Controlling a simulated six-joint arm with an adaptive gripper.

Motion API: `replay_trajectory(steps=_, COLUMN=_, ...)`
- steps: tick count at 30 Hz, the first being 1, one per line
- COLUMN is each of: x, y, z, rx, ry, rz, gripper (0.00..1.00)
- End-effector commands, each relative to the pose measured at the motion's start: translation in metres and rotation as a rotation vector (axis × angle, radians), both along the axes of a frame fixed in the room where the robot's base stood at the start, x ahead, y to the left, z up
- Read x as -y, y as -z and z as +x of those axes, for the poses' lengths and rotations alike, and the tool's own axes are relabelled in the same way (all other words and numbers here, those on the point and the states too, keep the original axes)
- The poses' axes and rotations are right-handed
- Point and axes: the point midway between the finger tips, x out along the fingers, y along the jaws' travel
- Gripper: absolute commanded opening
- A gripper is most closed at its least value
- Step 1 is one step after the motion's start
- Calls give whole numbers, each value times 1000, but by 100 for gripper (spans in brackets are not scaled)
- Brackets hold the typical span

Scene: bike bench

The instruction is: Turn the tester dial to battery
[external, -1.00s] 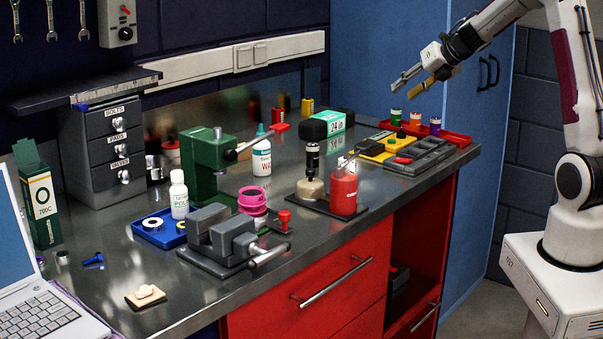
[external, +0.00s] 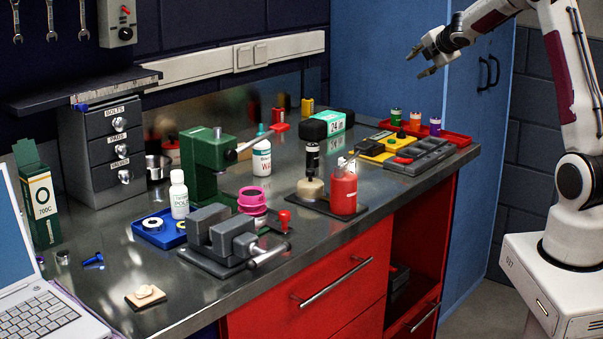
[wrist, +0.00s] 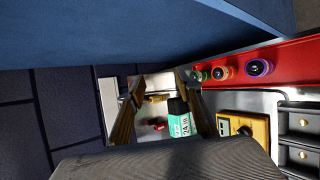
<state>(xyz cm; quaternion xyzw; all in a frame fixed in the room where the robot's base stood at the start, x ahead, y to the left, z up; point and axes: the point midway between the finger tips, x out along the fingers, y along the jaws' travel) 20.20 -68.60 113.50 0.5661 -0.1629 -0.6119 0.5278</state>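The tester (wrist: 256,122) is a yellow box with a dark dial and a small display, at the lower right of the wrist view. The dial's setting is too small to read. In the external view the yellow tester (external: 376,156) lies at the right end of the bench, beside the grey tray. My gripper (external: 414,65) is high above and behind that end of the bench, well clear of the tester. In the wrist view my gripper (wrist: 160,80) has its two fingers spread, with nothing held between them.
A blue cabinet (external: 375,60) rises behind. The air above the tester is free.

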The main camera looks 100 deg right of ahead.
Motion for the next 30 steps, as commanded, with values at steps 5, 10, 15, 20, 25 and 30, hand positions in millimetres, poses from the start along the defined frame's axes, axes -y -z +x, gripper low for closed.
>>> replay_trajectory(steps=5, x=2, y=7, z=-14, rx=101, ry=145, rz=61, gripper=35)
replay_trajectory(steps=10, x=-1, y=18, z=-25, rx=197, ry=276, rz=133, gripper=35)
replay_trajectory(steps=15, x=-9, y=30, z=-30, rx=295, ry=399, rz=218, gripper=35)
replay_trajectory(steps=20, x=-20, y=43, z=-31, rx=385, ry=509, rz=308, gripper=35)
replay_trajectory(steps=25, x=-36, y=57, z=-26, rx=483, ry=614, rz=417, gripper=35)
replay_trajectory(steps=30, x=-55, y=68, z=-14, rx=578, ry=709, rz=538, gripper=35)
